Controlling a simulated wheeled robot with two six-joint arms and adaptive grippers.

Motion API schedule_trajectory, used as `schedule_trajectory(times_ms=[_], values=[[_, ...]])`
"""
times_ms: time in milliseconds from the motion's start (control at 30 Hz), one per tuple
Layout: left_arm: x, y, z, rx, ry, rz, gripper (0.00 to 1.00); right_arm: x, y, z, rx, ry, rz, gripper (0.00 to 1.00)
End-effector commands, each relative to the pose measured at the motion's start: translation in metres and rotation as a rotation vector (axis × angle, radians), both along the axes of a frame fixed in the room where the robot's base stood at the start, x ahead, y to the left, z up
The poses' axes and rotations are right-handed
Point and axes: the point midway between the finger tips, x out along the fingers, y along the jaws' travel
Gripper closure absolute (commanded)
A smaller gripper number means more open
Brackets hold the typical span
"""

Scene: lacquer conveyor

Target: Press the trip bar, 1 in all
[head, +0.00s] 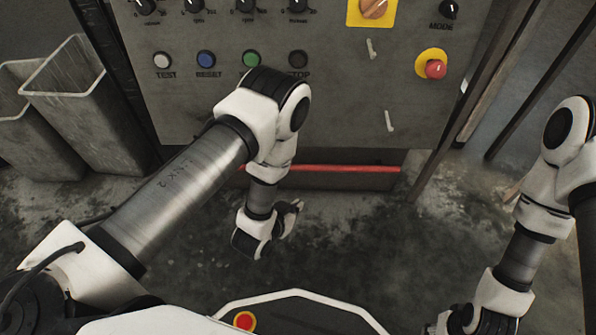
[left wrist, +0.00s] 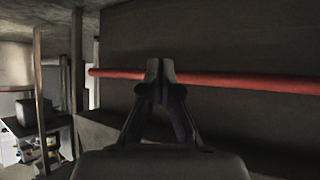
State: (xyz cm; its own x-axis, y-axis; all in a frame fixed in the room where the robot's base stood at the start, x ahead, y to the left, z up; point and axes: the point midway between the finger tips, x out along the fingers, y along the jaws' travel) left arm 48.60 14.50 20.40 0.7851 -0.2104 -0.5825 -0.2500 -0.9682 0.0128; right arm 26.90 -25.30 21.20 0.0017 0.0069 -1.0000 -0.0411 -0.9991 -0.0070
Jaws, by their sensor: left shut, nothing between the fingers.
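The trip bar (head: 345,168) is a thin red horizontal bar below the grey control panel in the head view. In the left wrist view the red bar (left wrist: 240,81) crosses the picture, with the closed fingertips in front of its middle. My left gripper (head: 294,207) is shut and empty, below and in front of the bar's left part. It also shows in the left wrist view (left wrist: 160,68). The fingertips look close to the bar, but I cannot tell whether they touch it. My right arm is at the lower right, its gripper end cut by the bottom edge.
The control panel (head: 350,110) carries several knobs, a row of buttons and a red emergency button (head: 436,69). Grey open bins (head: 85,105) stand at the left. Posts stand at the right. The stained floor below the bar is clear.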

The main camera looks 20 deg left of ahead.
Motion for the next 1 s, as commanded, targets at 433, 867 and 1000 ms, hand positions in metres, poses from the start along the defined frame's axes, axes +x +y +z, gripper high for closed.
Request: schedule_trajectory(times_ms=[433,867,1000], values=[[0.060,0.018,-0.001,0.000,-0.003,0.002,1.00,0.001,-0.001,-0.027,-0.001,-0.004,-0.006,0.60],[0.078,0.023,0.000,0.001,0.000,0.001,1.00,0.002,-0.001,-0.028,-0.001,-0.004,-0.006,0.60],[0.078,0.023,0.000,0.001,0.000,0.001,1.00,0.001,-0.001,-0.028,-0.001,-0.004,-0.006,0.60]])
